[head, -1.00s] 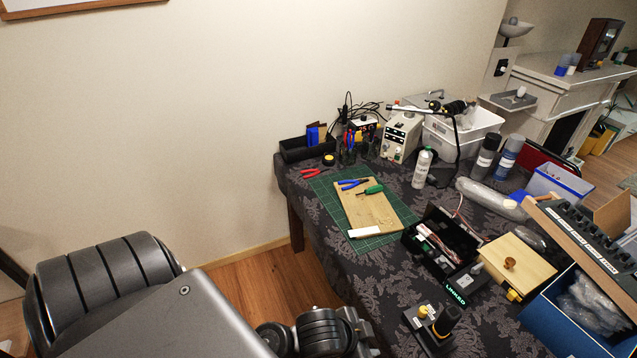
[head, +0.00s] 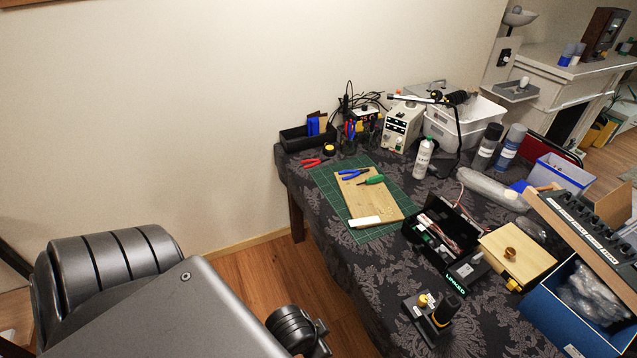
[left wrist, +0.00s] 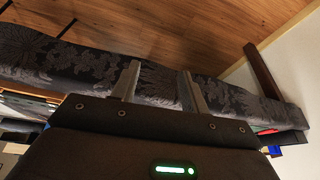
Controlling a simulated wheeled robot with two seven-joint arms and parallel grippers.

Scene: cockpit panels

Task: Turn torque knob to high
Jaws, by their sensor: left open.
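My left gripper (left wrist: 160,68) shows in the left wrist view, with its two fingers apart and nothing between them. The dark cloth edge of the table lies behind the fingers. In the head view my left arm comes in low on the left, and its gripper is out of the frame. A small black device with a yellow knob (head: 423,300) stands on the table's near part, with a black and yellow upright part (head: 446,309) beside it. A brown round knob (head: 510,255) sits on a light wooden box (head: 527,263). I cannot read which knob is for torque. My right gripper is not visible.
A green cutting mat (head: 384,235) bears a wooden board (head: 372,202) and tools. An open black case (head: 410,236) stands near a display reading "LINKED" (head: 466,268). A blue box (head: 540,312) is at the right. Floor is free left of the table.

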